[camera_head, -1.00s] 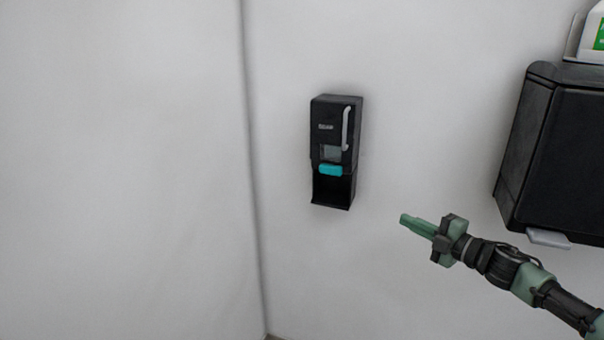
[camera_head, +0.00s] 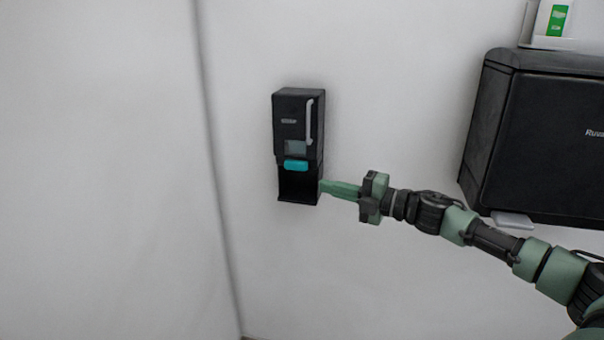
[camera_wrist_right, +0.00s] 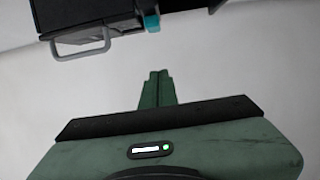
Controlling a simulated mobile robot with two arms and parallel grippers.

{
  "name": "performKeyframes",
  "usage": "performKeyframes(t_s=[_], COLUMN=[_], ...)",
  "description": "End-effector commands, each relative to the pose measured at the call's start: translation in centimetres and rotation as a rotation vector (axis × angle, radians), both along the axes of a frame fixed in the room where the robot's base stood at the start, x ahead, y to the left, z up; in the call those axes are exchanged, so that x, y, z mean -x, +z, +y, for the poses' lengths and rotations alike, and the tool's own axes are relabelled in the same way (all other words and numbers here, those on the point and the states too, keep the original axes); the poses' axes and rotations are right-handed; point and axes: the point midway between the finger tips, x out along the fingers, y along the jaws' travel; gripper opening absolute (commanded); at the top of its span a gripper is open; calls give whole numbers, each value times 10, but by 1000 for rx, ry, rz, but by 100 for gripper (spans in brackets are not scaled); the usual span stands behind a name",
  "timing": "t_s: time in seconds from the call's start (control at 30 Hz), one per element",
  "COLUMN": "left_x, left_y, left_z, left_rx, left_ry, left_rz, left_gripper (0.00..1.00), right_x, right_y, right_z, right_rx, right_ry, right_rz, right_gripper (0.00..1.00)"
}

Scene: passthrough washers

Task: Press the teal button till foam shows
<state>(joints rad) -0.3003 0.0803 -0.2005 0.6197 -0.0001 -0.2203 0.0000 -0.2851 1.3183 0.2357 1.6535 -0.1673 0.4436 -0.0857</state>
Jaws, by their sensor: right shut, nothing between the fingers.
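A black soap dispenser (camera_head: 291,110) is fixed to the white wall. The teal button (camera_head: 296,165) sits low on its front, above a dark open recess. No foam shows in the recess. My right gripper (camera_head: 323,187) is shut and empty, its fingertips at the right side of the recess, below and right of the button. In the head view I cannot tell whether they touch the dispenser. In the right wrist view the closed fingers (camera_wrist_right: 157,75) point toward the dispenser (camera_wrist_right: 90,15), with a gap to the teal button (camera_wrist_right: 152,23). My left gripper is not in view.
A large black wall unit (camera_head: 540,130) with a grey tab (camera_head: 512,219) below it hangs to the right, above my right arm. A white box with a green label (camera_head: 556,20) stands on top. A wall corner runs down left of the dispenser. The wall between is bare.

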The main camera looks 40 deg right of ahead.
Motion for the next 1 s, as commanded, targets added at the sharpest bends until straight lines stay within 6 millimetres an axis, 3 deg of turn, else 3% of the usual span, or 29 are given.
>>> performKeyframes(t_s=[0.17,0.57,1.0], left_x=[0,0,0], left_y=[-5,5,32], left_z=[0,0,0], left_rx=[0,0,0], left_ry=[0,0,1], left_rz=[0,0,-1], left_gripper=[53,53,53], right_x=[-12,-36,-82], right_y=[2,4,6], right_z=[5,17,40], right_rx=[2,1,-1], right_ry=[-2,-2,-2], right_rz=[-4,-4,-4], right_gripper=[0,0,0])
